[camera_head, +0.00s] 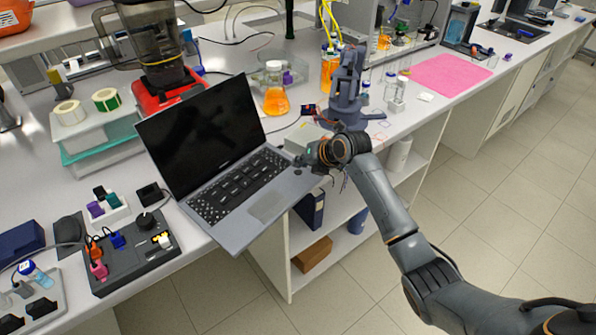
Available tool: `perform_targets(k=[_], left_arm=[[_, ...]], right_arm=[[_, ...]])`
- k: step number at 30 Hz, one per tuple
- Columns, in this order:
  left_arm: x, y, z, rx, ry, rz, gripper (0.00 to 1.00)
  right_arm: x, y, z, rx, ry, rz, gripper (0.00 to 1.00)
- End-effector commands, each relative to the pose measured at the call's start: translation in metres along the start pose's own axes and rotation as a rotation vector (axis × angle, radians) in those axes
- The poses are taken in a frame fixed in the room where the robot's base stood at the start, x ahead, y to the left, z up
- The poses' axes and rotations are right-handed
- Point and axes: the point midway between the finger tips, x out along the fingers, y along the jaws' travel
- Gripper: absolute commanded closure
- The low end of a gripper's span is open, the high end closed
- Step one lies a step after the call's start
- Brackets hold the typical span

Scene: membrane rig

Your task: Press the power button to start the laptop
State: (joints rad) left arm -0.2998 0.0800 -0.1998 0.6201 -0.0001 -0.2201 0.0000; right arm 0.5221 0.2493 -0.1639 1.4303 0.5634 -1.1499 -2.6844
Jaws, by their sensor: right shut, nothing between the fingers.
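The open laptop (268,205) sits at the front edge of the white bench, its base jutting past the edge. Its screen (205,135) is black. The dark keyboard (238,185) is in plain view, but I cannot make out the power button. My right gripper (303,167) comes in from the right and is shut and empty. Its tips are at the right side of the laptop base, close to its right edge; I cannot tell whether they touch it. My left gripper is not in view.
Behind the laptop stand a red-based machine (165,88) and a flask of orange liquid (275,98). A blue-grey device (347,95) stands just beyond my right gripper. A black box with coloured plugs (130,262) lies left of the laptop. A pink mat (450,74) is farther right.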

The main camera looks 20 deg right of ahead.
Motion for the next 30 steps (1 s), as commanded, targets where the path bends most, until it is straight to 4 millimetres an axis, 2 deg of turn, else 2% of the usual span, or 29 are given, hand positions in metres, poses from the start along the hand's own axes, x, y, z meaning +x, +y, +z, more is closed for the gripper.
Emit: perform_targets(k=[30], left_arm=[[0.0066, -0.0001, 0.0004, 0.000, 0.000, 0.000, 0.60]], right_arm=[[0.0060, -0.0043, -0.0045, 0.000, 0.000, 0.000, 1.00]])
